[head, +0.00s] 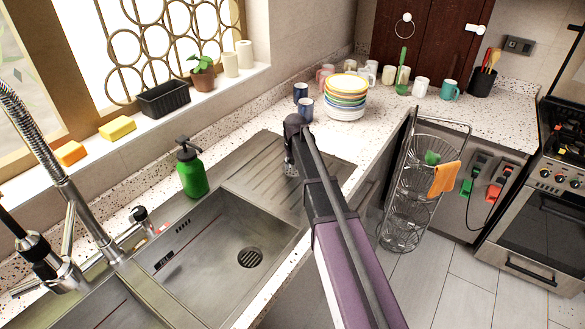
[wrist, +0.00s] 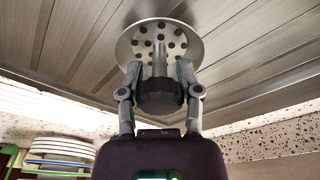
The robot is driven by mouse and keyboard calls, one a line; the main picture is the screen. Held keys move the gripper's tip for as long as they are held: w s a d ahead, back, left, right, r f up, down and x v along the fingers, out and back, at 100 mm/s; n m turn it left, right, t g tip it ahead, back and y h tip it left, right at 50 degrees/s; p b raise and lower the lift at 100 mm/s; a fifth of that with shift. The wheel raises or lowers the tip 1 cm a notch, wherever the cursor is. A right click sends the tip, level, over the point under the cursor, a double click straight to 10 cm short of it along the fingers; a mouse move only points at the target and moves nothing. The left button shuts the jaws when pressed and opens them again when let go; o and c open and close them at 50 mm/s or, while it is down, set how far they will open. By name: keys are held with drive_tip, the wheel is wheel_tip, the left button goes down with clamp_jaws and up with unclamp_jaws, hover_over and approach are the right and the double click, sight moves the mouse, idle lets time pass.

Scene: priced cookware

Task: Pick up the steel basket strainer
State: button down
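The steel basket strainer (wrist: 160,40) is a round metal disc with holes and a thin centre post, seen in the wrist view against the ribbed drainboard. A dark rounded piece at the near end of the post lies between my fingers; I cannot tell if they touch it. My gripper (wrist: 159,72) has its fingertips on either side of the post, with gaps showing, close to the disc. In the head view the strainer (head: 290,169) is a small piece on the drainboard, mostly hidden below my gripper (head: 290,150).
The sink (head: 225,245) lies left of my arm, with a green soap bottle (head: 191,170) behind it. A wire rack (head: 408,205) stands on the floor at right.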

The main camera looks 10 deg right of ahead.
drive_tip(key=shift+r, duration=0.1)
idle(0.3)
wheel_tip(320, 180, up, 3)
drive_tip(key=p, duration=0.3)
drive_tip(key=s+a, duration=0.1)
drive_tip(key=s, duration=0.4)
drive_tip(key=s+a+r+p, duration=0.1)
drive_tip(key=s, duration=0.4)
drive_tip(key=s+p, duration=0.1)
drive_tip(key=s, duration=0.4)
drive_tip(key=shift+s+a+r, duration=0.4)
drive_tip(key=shift+d, duration=1.05)
drive_tip(key=shift+a, duration=0.1)
